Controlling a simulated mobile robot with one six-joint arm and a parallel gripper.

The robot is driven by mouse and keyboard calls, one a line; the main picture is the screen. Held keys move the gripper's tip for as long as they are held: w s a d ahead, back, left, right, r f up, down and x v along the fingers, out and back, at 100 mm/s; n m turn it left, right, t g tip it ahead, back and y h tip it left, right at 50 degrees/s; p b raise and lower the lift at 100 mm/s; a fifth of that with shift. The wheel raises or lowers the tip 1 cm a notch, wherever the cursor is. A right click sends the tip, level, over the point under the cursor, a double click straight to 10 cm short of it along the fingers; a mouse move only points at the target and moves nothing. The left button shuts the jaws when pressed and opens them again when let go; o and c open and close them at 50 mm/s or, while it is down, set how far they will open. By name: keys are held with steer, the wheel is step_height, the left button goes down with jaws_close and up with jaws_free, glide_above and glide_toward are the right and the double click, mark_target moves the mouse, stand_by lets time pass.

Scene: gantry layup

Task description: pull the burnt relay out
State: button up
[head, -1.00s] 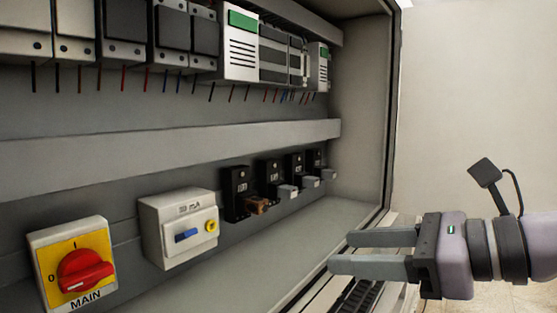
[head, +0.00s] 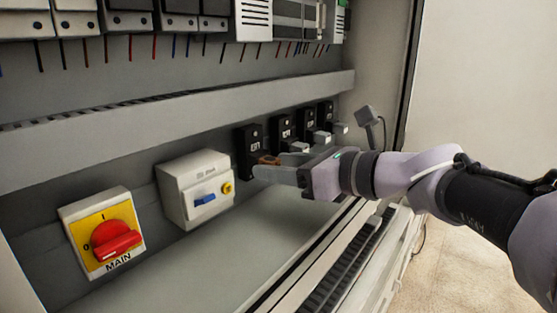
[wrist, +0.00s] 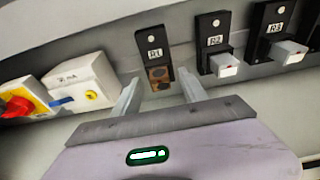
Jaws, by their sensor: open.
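The burnt relay (head: 267,160) is a scorched brown block in the black socket marked R1 (head: 248,148), the leftmost of the row. In the wrist view the burnt relay (wrist: 159,76) shows dark marks on its face. My gripper (head: 271,167) is open and reaches in from the right, with its fingertips at the burnt relay. In the wrist view my gripper (wrist: 160,83) has one fingertip on each side of the relay, with visible gaps. The near finger hides part of the relay in the head view.
Black sockets R2 (wrist: 213,42) and R3 (wrist: 268,31) with pale relays stand close to the right. A white box with a blue switch (head: 196,190) and the red MAIN switch (head: 115,240) are left. A grey duct (head: 180,110) runs above. The cabinet floor is clear.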

steer(key=shift+w+a+f, duration=0.1)
steer(key=shift+w+a, duration=0.15)
steer(key=shift+a, duration=0.05)
steer(key=shift+s+d, duration=0.1)
jaws_close()
